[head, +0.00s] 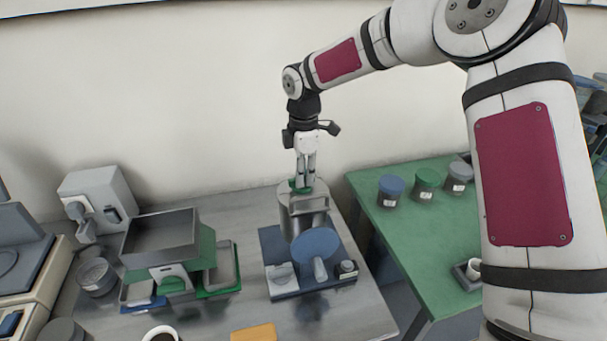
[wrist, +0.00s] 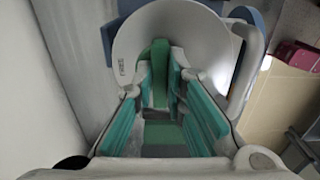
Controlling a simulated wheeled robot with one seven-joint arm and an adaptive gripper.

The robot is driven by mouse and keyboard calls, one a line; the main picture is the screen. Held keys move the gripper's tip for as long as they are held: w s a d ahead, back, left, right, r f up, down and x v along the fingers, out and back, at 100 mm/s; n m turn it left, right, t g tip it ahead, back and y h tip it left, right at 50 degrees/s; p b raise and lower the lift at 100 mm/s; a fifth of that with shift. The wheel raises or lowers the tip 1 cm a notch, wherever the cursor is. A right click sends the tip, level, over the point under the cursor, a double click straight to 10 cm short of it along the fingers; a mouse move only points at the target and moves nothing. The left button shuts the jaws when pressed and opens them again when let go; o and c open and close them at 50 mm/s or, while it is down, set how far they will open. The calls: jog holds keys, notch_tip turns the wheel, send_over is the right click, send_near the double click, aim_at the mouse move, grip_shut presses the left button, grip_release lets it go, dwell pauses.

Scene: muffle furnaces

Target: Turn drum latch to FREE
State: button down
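The drum (head: 289,218) is a grey upright cylinder on a blue base plate (head: 272,243). Its round top shows pale grey in the wrist view (wrist: 133,45). A green latch (wrist: 158,62) lies across the drum top; in the head view only a bit of green (head: 301,187) shows under the fingertips. My gripper (head: 305,183) points straight down at the drum top. In the wrist view its teal-padded fingers (wrist: 161,85) stand apart, one on each side of the latch. I cannot tell if they touch it. Any FREE marking is unreadable here.
A blue disc (head: 315,244) with a grey handle stands in front of the drum. A grey tray on a green stand (head: 160,237) is at left. An orange block (head: 254,333) and a mug (head: 161,335) are at the front. Lidded jars (head: 427,181) stand on the green table.

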jog(key=shift+m, duration=0.3)
jog(key=m+b, duration=0.1)
jog(key=m, duration=0.2)
jog(key=shift+m, duration=0.3)
jog(key=m+b, duration=0.1)
jog(key=m, duration=0.3)
jog(key=shift+s+a+m+b, duration=0.1)
jog(key=shift+s+m+b, duration=0.05)
jog(key=shift+m+b, duration=0.15)
jog(key=m, duration=0.4)
jog(key=shift+b, duration=0.4)
jog(key=shift+s+a+m, duration=0.1)
jog(key=shift+m, duration=2.4)
jog(key=c, duration=1.6)
grip_release()
